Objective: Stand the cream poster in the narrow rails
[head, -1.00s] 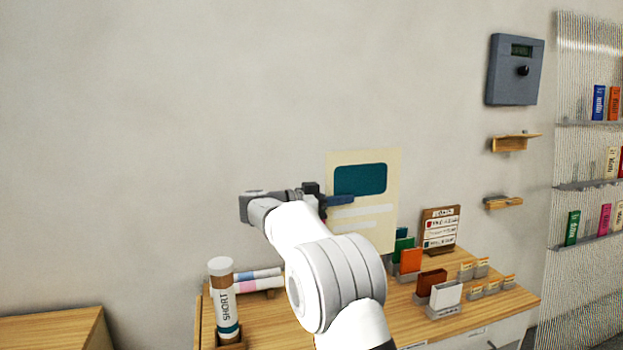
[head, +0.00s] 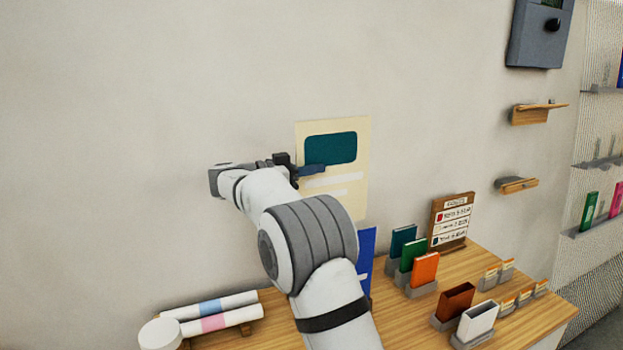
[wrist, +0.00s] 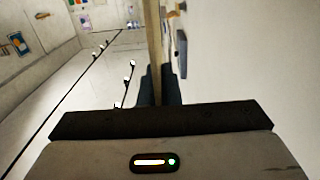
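The cream poster (head: 345,190) has a teal block and pale stripes. It is upright in the head view, in front of the wall and above the wooden table. My gripper (head: 312,170) is shut on its left edge. In the wrist view the poster (wrist: 154,40) is seen edge-on as a thin tan strip between the dark fingers (wrist: 158,88). The narrow rails cannot be made out; my arm hides part of the table. A blue upright panel (head: 366,258) shows just right of my arm, below the poster.
The wooden table (head: 400,325) bears teal, green and orange cards in grey holders (head: 422,290), brown and white ones (head: 465,335), and a small menu-like board (head: 452,222). Rolled tubes (head: 215,318) lie at left. Two wooden wall shelves (head: 535,114) are at right.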

